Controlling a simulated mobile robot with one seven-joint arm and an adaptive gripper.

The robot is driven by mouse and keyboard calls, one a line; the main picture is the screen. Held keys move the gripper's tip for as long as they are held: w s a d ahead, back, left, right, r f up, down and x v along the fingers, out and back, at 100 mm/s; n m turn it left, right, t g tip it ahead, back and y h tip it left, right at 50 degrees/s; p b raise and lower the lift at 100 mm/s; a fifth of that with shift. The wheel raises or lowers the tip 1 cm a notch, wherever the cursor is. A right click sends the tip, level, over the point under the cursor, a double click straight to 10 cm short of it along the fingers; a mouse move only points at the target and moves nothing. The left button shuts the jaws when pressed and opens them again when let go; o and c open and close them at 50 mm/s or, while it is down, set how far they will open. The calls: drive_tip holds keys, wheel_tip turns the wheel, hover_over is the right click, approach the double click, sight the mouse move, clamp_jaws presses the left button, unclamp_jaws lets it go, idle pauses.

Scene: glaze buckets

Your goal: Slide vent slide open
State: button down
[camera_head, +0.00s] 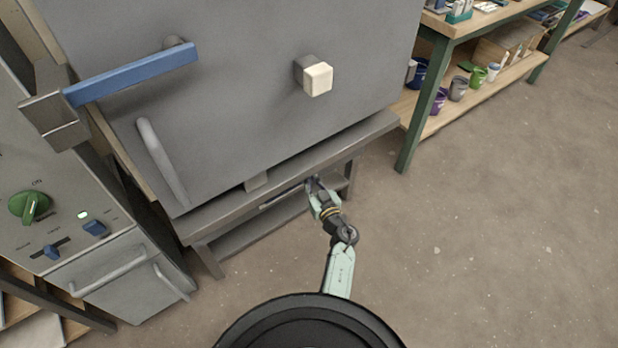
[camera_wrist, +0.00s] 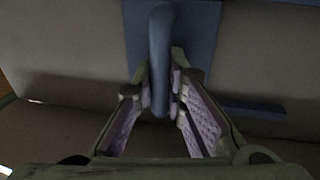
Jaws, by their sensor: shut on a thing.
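My gripper (camera_head: 313,186) reaches in under the front of the grey kiln (camera_head: 240,70), near the lower rail of its stand. In the wrist view, my gripper (camera_wrist: 163,92) is shut on an upright blue handle (camera_wrist: 160,42), with a padded finger on each side. The handle stands in front of a flat blue plate (camera_wrist: 200,42), which I take to be the vent slide. A darker blue strip (camera_wrist: 255,110) runs to the right of it. The head view does not show the handle or the plate clearly, so I cannot tell how far the slide is open.
The kiln's stand (camera_head: 290,165) is close around my gripper. A control cabinet (camera_head: 60,215) with a green knob (camera_head: 30,207) stands at left. A wooden shelf unit (camera_head: 465,95) with small buckets stands at upper right. The floor (camera_head: 480,240) at right is clear.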

drive_tip(key=s+a+p, duration=0.4)
drive_tip(key=a, duration=0.2)
drive_tip(key=shift+s+a, duration=0.35)
drive_tip(key=shift+s, duration=0.05)
drive_tip(key=c, duration=1.6)
unclamp_jaws()
drive_tip(key=v, duration=0.7)
drive_tip(key=shift+s, duration=0.25)
